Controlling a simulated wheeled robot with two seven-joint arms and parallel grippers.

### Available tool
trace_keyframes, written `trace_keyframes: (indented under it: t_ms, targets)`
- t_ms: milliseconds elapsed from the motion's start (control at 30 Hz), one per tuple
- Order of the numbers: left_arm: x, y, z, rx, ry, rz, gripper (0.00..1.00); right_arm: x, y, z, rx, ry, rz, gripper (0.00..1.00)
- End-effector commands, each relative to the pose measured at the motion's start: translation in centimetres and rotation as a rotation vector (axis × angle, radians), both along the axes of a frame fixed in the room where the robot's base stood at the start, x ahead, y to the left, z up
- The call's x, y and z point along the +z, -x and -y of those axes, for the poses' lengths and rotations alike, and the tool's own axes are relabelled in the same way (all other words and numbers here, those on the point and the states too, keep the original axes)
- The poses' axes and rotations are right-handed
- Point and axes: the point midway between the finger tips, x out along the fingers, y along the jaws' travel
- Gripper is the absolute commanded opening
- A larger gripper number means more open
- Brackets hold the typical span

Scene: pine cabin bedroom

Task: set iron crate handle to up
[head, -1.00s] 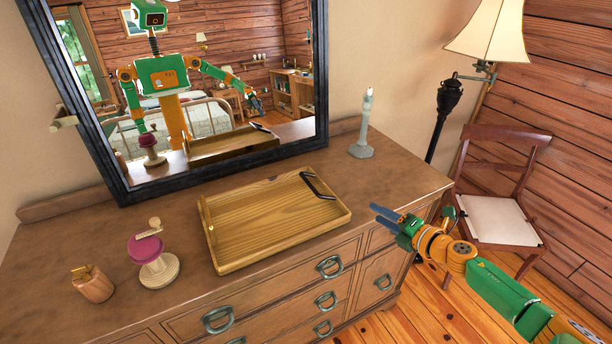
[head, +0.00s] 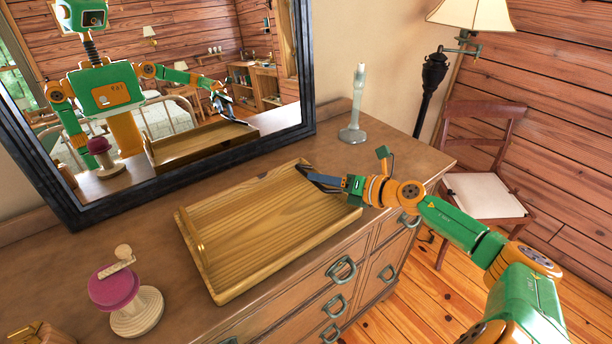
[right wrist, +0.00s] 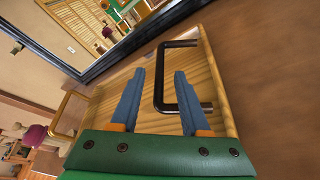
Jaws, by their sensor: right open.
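The crate is a shallow wooden tray (head: 255,225) on the dresser top. Its black iron handle (right wrist: 159,78) is a U-shaped bar at the tray's right end; in the head view my gripper largely covers it. In the right wrist view the handle appears folded over the tray. My right gripper (head: 316,179) is open at that end. In the wrist view the gripper (right wrist: 157,72) has one finger on each side of the bar; I cannot tell whether they touch it. A brass-coloured handle (head: 201,254) stands at the tray's left end. My left gripper is not directly in view.
A large dark-framed mirror (head: 215,85) stands behind the tray. A pale candlestick (head: 353,115) is at the back right. A pink-topped wooden grinder (head: 125,295) is at the front left, near a partly cut-off wooden object (head: 40,333). A chair (head: 485,190) stands right of the dresser.

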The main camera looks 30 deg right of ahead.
Motion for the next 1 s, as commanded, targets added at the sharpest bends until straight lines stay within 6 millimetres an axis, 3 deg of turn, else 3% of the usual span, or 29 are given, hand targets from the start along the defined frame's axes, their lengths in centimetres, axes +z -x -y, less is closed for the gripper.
trace_keyframes:
  t_ms: [400, 767, 933, 1000]
  targets:
    - [0.9, -0.2, 0.0, 0.000, 0.001, 0.003, 0.50, -1.2, -4.2, -1.5, -0.001, -0.002, 0.001, 0.46]
    - [0.9, -0.2, 0.0, -0.001, 0.001, 0.005, 0.50, -1.5, -4.6, -1.7, 0.002, 0.001, -0.001, 0.46]
    - [0.9, -0.3, 0.0, -0.001, 0.001, 0.005, 0.50, -1.5, -4.6, -1.7, 0.002, 0.001, -0.001, 0.00]
    - [0.9, -0.3, 0.0, 0.000, 0.001, 0.005, 0.50, -1.4, -4.6, -1.7, 0.001, 0.000, -0.002, 0.00]
